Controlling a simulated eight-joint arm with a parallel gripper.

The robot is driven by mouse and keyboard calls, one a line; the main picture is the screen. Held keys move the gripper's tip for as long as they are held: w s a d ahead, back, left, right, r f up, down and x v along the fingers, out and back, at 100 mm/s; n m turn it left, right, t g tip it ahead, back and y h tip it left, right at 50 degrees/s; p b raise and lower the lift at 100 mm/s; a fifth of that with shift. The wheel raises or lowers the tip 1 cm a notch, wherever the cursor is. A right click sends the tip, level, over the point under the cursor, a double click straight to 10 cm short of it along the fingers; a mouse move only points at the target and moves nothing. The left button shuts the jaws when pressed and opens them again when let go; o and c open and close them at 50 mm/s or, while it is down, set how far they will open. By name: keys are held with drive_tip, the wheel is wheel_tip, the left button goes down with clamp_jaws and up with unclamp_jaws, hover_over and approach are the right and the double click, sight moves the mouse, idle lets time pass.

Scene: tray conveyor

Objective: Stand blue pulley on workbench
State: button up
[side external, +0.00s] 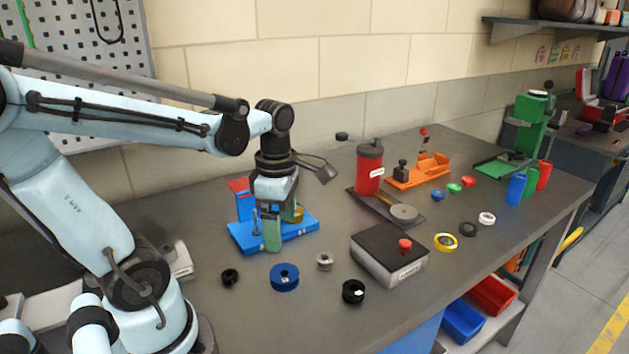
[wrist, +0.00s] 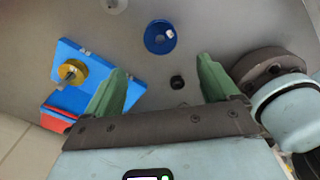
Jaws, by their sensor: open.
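The blue pulley (side external: 284,278) lies flat on the grey workbench (side external: 305,325), its hole facing up. In the wrist view the blue pulley (wrist: 150,40) is beyond the fingertips, near the top, with a small white mark on it. My gripper (side external: 270,235) is above the bench beside the blue fixture, behind the blue pulley in the side view. In the wrist view the green fingers of my gripper (wrist: 160,75) are wide apart with nothing held between them. No finger touches the blue pulley.
A blue fixture (side external: 245,240) with a yellow pulley (wrist: 72,72) stands close to my gripper. Near the blue pulley are a small black pulley (side external: 230,277), a silver one (side external: 324,262), a black one (side external: 353,291) and a grey box (side external: 380,265). The front bench area is clear.

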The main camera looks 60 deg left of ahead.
drive_tip(key=w+d+r+m+t, duration=0.1)
drive_tip(key=w+d+m+t, duration=0.1)
drive_tip(key=m, duration=1.1)
drive_tip(key=w+d+r+m+t, duration=0.1)
drive_tip(key=d+m+t, duration=0.4)
drive_tip(key=m, duration=0.9)
drive_tip(key=shift+w+m, duration=0.3)
drive_tip(key=shift+w, duration=0.45)
